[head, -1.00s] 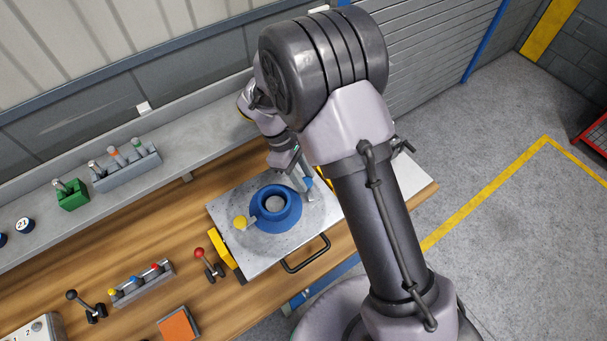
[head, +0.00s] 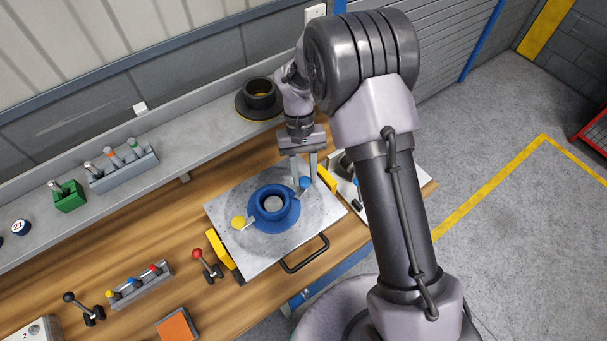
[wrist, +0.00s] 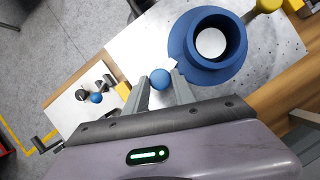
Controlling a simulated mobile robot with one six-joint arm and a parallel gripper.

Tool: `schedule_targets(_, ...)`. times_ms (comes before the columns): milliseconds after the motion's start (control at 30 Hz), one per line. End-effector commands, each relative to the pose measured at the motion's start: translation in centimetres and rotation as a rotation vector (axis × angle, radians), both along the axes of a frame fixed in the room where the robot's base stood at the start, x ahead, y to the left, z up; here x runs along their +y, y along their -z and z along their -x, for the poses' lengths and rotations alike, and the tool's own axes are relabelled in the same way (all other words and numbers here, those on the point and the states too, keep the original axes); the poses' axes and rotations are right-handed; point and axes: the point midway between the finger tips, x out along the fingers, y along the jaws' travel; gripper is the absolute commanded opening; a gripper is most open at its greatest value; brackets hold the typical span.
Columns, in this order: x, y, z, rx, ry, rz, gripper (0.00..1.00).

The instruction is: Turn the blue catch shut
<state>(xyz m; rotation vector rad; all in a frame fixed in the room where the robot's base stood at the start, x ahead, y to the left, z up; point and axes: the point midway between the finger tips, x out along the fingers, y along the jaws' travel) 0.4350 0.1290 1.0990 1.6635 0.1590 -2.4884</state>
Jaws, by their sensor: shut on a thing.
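The blue catch (head: 305,183) is a small ball-ended lever at the right rim of the blue flanged ring (head: 270,222). The ring sits on a grey metal plate (head: 232,197), with a pale disc in its middle. A yellow catch (head: 238,222) is at the ring's opposite side. My gripper (head: 305,178) reaches down from the back with one finger on each side of the blue ball. In the wrist view the blue ball (wrist: 160,79) lies between the fingertips (wrist: 161,81), shut on it; the lever's stem is partly hidden.
A second plate (head: 376,213) with another blue-knobbed catch lies to the right, partly behind my arm. Yellow blocks (head: 221,248) and a black handle (head: 305,255) edge the plate. A red-knobbed lever (head: 207,265) stands left. A dark flanged part (head: 260,97) sits on the back shelf.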

Motion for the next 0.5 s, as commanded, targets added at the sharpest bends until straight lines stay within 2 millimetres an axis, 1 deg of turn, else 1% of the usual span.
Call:
schedule_targets(200,-0.19,0.09,-0.06,-0.001,0.167,-0.002,0.00)
schedule_targets(500,-0.31,0.03,-0.05,-0.001,0.321,-0.003,0.00)
